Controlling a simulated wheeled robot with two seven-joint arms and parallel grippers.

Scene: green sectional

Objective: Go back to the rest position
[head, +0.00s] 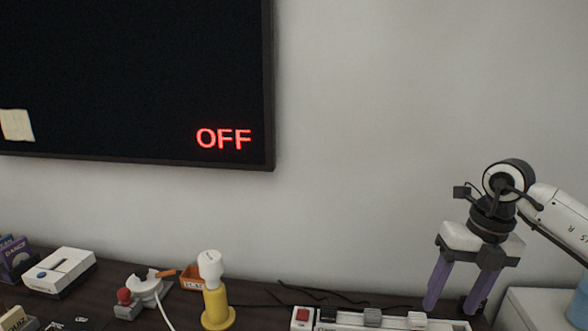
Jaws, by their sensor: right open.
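My right gripper (454,304) shows at the right of the head view. Its arm comes in from the right edge. The two purple fingers point down and stand apart, with nothing seen between them. The fingertips are close to the right end of a white strip with buttons (345,319) on the dark table; I cannot tell whether they touch anything. My left gripper is not in view.
A dark screen (130,75) reading OFF hangs on the wall. The dark table (258,296) holds a yellow-and-white object (216,304), a white box (60,268), a red-topped button (125,298), an orange box (192,278) and black cables (325,295). A pale cabinet (530,309) stands at right.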

